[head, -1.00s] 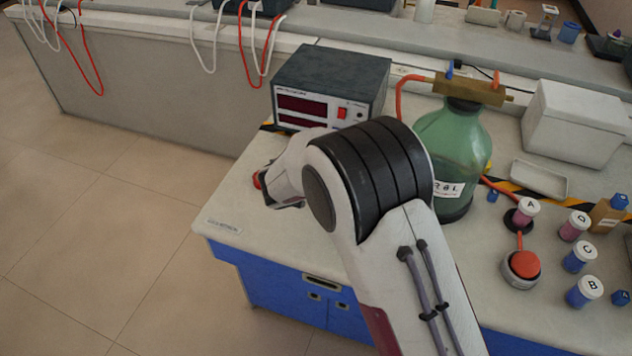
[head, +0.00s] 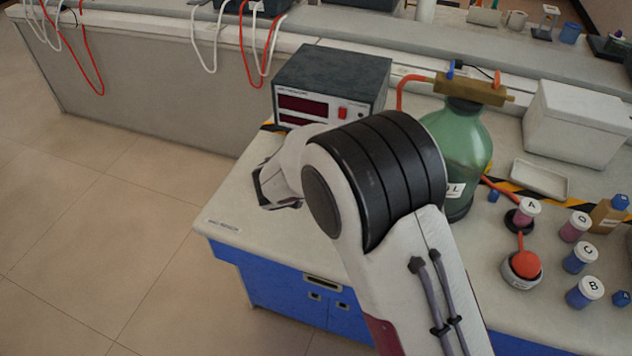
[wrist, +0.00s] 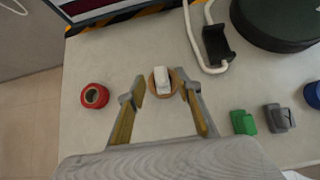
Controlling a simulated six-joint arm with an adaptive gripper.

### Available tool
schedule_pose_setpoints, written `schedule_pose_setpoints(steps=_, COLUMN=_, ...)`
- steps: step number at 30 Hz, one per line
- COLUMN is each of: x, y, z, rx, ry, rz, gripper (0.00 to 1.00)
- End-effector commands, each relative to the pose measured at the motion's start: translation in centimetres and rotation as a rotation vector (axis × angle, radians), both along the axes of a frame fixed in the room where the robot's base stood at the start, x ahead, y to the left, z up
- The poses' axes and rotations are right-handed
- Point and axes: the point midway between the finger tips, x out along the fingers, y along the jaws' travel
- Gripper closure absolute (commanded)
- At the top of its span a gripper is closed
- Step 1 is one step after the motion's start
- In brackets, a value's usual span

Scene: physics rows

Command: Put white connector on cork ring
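Whether a fingertip touches the ring's edge I cannot tell. In the head view my arm hides the connector and ring.
A red tape roll (wrist: 95,96) lies left of my gripper. Green (wrist: 243,122) and grey (wrist: 279,117) pieces lie right. The meter box (head: 332,85) stands behind.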

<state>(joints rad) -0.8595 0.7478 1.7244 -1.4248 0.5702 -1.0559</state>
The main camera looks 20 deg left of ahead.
Motion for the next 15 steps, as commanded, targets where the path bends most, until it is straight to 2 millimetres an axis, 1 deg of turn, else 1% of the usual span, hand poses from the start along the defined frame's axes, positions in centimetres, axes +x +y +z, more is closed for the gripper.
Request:
schedule_pose_setpoints(steps=1, x=-0.4, y=0.1, z=0.6, rx=0.001, ry=-0.002, rz=0.001, gripper=0.66)
schedule_pose_setpoints(steps=15, x=-4.6, y=0.1, z=4.7, rx=0.001, ry=-0.001, rz=0.001, gripper=0.66)
